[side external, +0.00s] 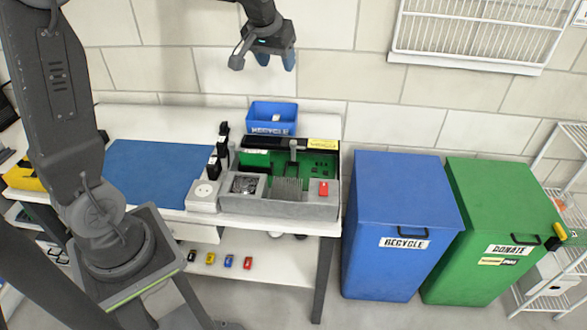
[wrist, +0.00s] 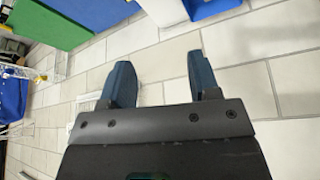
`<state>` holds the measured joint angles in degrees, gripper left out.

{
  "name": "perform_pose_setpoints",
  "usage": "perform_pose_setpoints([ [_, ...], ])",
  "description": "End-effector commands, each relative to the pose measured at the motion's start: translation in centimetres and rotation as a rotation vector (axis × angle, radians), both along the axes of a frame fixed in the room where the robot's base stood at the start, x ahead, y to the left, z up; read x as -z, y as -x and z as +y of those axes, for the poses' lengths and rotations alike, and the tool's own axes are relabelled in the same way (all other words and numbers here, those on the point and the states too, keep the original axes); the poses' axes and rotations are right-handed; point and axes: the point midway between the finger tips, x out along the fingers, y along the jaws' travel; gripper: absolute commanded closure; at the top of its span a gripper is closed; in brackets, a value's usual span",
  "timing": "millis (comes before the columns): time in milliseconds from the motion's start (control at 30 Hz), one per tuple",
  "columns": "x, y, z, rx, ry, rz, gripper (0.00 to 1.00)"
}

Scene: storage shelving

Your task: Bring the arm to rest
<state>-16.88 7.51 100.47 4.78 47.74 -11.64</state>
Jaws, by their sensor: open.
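My gripper (side external: 275,58) hangs high at the top middle in the side external view, well above the table and in front of the tiled wall. In the wrist view its two blue fingers (wrist: 162,85) stand apart with nothing between them. The gripper is open and empty, touching nothing. My arm rises at the left of the side external view and its upper part leaves the picture at the top.
A small blue recycle tray (side external: 287,109) stands on the table (side external: 150,111) behind a grey fixture (side external: 321,207) holding a green board. A blue mat (side external: 155,175) lies left. Right of the table stand a blue recycle bin (side external: 405,190), a green donate bin (side external: 500,205) and shelving.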

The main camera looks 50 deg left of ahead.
Motion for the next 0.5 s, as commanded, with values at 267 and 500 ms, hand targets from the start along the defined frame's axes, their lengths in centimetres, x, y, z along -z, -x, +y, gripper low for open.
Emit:
perform_pose_setpoints([
  [267, -2.7, 11.5, -8.9, 0.218, -0.012, -0.032, 0.44],
  [500, -0.9, 20.4, -13.1, 0.382, -0.017, -0.053, 0.44],
])
